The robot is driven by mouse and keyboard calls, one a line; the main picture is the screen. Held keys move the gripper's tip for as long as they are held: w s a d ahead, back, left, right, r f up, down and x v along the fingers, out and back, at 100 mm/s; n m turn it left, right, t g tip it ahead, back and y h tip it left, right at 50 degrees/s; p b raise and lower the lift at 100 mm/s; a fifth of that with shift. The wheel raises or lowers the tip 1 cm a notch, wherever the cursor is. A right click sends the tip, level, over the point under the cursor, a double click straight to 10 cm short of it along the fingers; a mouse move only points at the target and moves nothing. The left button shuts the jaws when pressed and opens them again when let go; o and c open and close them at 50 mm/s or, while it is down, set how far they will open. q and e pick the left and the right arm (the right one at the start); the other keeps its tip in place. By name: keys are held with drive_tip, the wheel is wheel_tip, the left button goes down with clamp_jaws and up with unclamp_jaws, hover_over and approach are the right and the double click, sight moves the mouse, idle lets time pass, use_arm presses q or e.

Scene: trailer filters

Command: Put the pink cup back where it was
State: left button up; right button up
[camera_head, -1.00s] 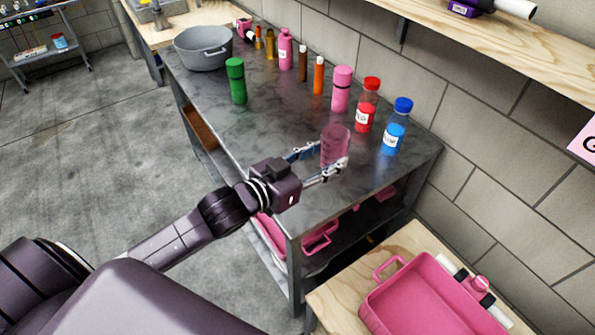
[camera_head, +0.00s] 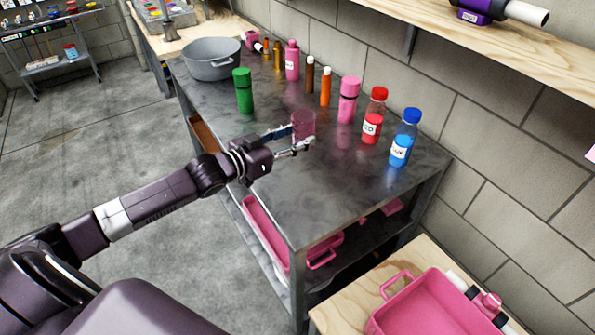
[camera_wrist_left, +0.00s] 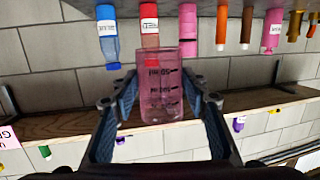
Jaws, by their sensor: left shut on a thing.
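The pink cup (camera_head: 303,124) is a see-through pink beaker over the grey metal table (camera_head: 300,205). It also shows in the left wrist view (camera_wrist_left: 160,92), with dark markings on its side. My left gripper (camera_head: 297,138) is shut on the cup, one finger on each side of it. In the head view I cannot tell whether the cup's base touches the table top. My right gripper is in neither view.
Along the table's wall side stand a blue-capped bottle (camera_head: 405,138), a red-capped bottle (camera_head: 374,115), a pink bottle (camera_head: 348,99) and an orange bottle (camera_head: 326,87). A green bottle (camera_head: 243,91) and a grey pot (camera_head: 212,59) stand farther back. The table's near end is clear.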

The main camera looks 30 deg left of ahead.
use_arm(q)
wheel_tip(320, 180, down, 8)
drive_tip(key=shift+f, duration=0.15)
wheel_tip(320, 180, down, 4)
drive_tip(key=shift+r, duration=0.1)
drive_tip(key=shift+f, duration=0.2)
drive_tip(key=o, duration=1.3)
